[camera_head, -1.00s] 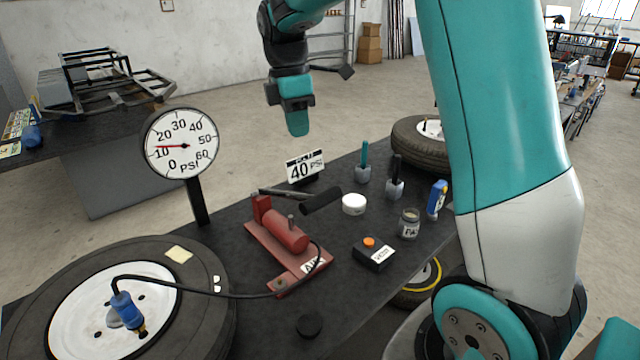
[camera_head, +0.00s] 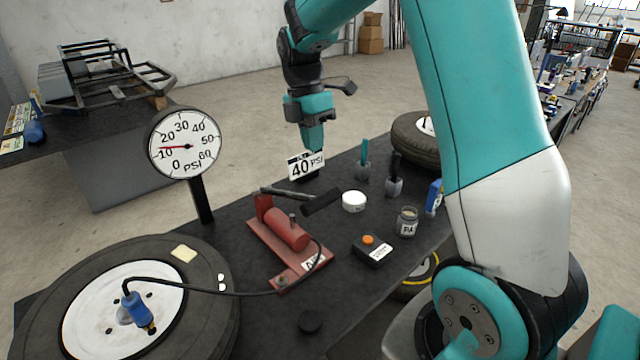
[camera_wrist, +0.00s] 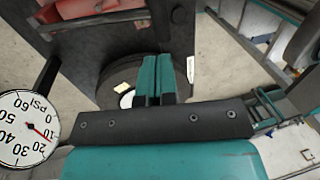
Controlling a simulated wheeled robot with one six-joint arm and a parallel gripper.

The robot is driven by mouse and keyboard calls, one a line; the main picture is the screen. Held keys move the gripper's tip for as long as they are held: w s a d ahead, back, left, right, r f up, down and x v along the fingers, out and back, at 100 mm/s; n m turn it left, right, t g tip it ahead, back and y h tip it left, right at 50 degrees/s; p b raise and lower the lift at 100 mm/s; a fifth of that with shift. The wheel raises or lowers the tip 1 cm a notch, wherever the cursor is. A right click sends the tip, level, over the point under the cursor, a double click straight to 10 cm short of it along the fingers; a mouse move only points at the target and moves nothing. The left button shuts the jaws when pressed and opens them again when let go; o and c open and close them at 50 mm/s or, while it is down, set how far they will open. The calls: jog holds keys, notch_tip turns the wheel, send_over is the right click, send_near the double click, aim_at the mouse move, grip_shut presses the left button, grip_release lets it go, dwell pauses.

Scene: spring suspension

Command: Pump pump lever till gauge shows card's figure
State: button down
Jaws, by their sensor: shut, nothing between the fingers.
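The red pump (camera_head: 288,232) stands on the dark table. The card (camera_head: 306,165) behind the pump reads 40 PSI. The round gauge (camera_head: 184,142) on a black post has its red needle a little above 10; it also shows in the wrist view (camera_wrist: 24,130). My gripper (camera_head: 313,146) is shut and empty, fingers down, at the card's upper edge in the picture and apart from the lever. Its fingers show in the wrist view (camera_wrist: 157,78).
A tyre (camera_head: 215,300) with a blue hose fitting (camera_head: 137,308) lies at front left. Right of the pump are a white tin (camera_head: 354,201), a black box with an orange button (camera_head: 372,250), a jar (camera_head: 407,222) and two upright tools. Another tyre (camera_head: 408,133) lies behind.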

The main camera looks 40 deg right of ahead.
aim_at(321, 196)
jog(key=f+p, duration=0.1)
jog(key=f, duration=0.2)
jog(key=s+f+p, duration=0.1)
jog(key=f, duration=0.3)
jog(key=s+f+p, duration=0.1)
jog(key=f, duration=0.2)
jog(key=shift+f, duration=0.25)
